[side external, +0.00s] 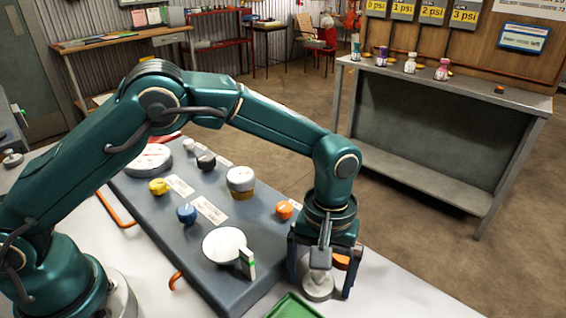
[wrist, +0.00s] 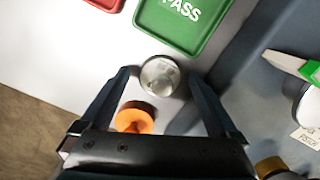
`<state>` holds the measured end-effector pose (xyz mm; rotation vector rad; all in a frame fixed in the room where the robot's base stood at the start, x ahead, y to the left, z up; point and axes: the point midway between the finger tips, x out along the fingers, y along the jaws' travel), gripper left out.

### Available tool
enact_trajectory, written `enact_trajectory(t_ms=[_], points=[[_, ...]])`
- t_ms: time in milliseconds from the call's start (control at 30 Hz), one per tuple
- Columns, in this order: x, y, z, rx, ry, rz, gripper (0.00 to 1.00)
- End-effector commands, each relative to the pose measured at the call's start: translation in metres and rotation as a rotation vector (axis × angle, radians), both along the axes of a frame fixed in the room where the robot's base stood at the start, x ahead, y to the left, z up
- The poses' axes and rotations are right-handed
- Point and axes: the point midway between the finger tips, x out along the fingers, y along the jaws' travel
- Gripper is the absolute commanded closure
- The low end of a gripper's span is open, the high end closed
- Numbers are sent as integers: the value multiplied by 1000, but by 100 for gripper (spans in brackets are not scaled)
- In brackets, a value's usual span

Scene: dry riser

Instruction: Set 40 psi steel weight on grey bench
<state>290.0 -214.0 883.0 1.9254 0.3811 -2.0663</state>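A small round steel weight (side external: 318,288) stands on the white worktop, with a knob-like top; the wrist view shows it from above (wrist: 160,76). Any marking is too small to read. My gripper (side external: 320,277) points down over it. In the wrist view the fingers (wrist: 160,80) are spread wide, one on each side of the weight, with visible gaps. A grey bench (side external: 435,80) stands across the floor at the upper right, holding several small bottles and pieces.
An orange piece (wrist: 135,117) lies close to the weight, between the fingers. A green PASS tray (wrist: 183,22) and a red tray (wrist: 106,3) lie nearby. A grey panel (side external: 180,222) with several knobs lies beside my gripper. The bench's front middle top looks clear.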

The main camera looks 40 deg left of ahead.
Motion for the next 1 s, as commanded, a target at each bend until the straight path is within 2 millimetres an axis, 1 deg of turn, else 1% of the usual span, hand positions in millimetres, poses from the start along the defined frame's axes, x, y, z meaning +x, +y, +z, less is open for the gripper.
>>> enact_trajectory(t_ms=[167,267,367,500,667,800,1000], points=[[0,0,4,-1,-1,0,4],[2,0,15,-3,-4,0,4],[3,0,33,-3,-6,1,4],[5,1,66,-4,-7,1,4],[7,2,96,-3,-6,1,4],[8,3,110,-1,-2,1,4],[8,4,121,0,0,1,4]])
